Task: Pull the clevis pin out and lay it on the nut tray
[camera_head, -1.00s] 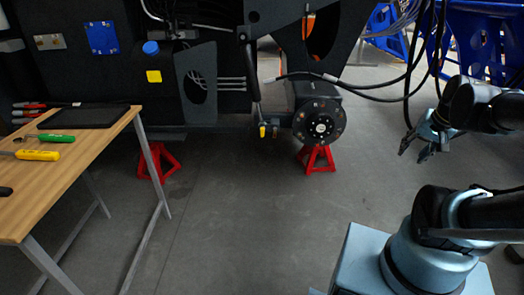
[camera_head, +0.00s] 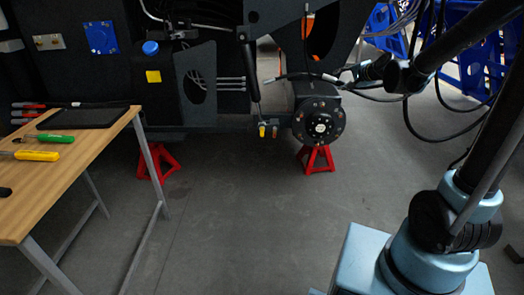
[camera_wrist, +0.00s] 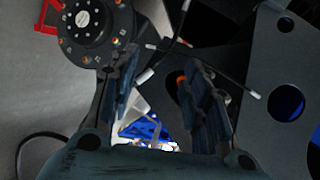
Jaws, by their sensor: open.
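A small yellow piece (camera_head: 262,131), which may be the clevis pin's handle, hangs at the lower end of the dark slanted cylinder (camera_head: 252,75) on the chassis. The pin cannot be made out clearly. A flat black tray (camera_head: 85,117), likely the nut tray, lies on the wooden table at the left; I see no pin on it. My gripper (camera_head: 347,77) is up by the hoses, right of and above the round hub. In the wrist view my gripper (camera_wrist: 164,66) is open with nothing between its fingers.
The round hub (camera_head: 319,122) sits above a red stand (camera_head: 315,158). Black hoses (camera_head: 412,120) hang near my arm. The wooden table (camera_head: 75,165) holds green and yellow screwdrivers (camera_head: 38,156).

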